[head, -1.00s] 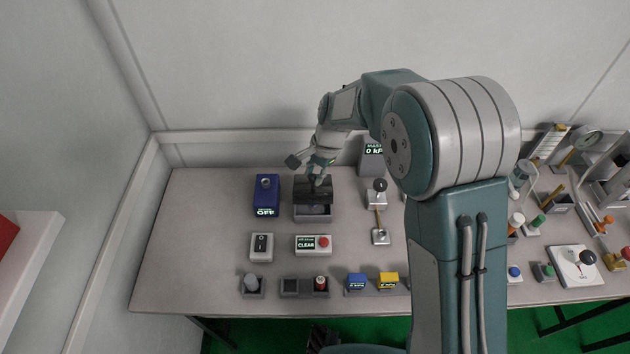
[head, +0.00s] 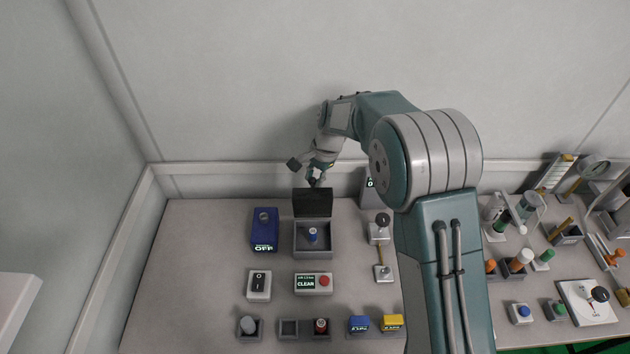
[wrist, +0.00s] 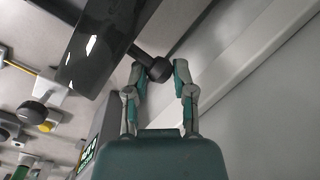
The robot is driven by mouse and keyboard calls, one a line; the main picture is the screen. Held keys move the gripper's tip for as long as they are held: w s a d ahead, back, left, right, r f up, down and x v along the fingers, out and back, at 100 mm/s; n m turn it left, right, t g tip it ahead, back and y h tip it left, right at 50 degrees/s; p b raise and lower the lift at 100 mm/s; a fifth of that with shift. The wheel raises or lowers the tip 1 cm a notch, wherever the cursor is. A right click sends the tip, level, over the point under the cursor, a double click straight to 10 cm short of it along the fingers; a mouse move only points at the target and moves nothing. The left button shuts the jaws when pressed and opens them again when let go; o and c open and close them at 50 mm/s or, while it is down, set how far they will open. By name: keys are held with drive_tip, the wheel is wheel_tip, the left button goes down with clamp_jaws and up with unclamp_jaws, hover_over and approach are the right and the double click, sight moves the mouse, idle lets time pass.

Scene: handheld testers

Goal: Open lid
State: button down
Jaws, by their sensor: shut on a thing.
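A grey box (head: 313,252) stands on the table in the head view with its dark lid (head: 313,202) raised steeply at the back. A small blue-topped cylinder (head: 312,235) shows inside the box. My gripper (head: 315,178) is at the lid's top edge. In the wrist view the lid (wrist: 98,45) is a dark glossy panel with a short stem ending in a round black knob (wrist: 160,69). My gripper (wrist: 162,76) is shut on this knob, one finger on each side.
A blue OFF box (head: 264,230) stands left of the lidded box. A black-knobbed lever (head: 382,220) stands to its right. A switch (head: 259,285) and a CLEAR panel (head: 313,283) are in front. The wall is close behind my gripper.

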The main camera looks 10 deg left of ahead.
drive_tip(key=shift+w+a+f, duration=0.2)
drive_tip(key=shift+w, duration=0.3)
drive_tip(key=shift+w+a+f, duration=0.15)
drive_tip(key=shift+w+f, duration=0.05)
drive_tip(key=shift+w, duration=0.35)
drive_tip(key=c, duration=0.5)
unclamp_jaws()
drive_tip(key=shift+a, duration=0.15)
drive_tip(key=shift+f, duration=0.1)
drive_tip(key=v, duration=1.1)
drive_tip(key=shift+r, duration=0.4)
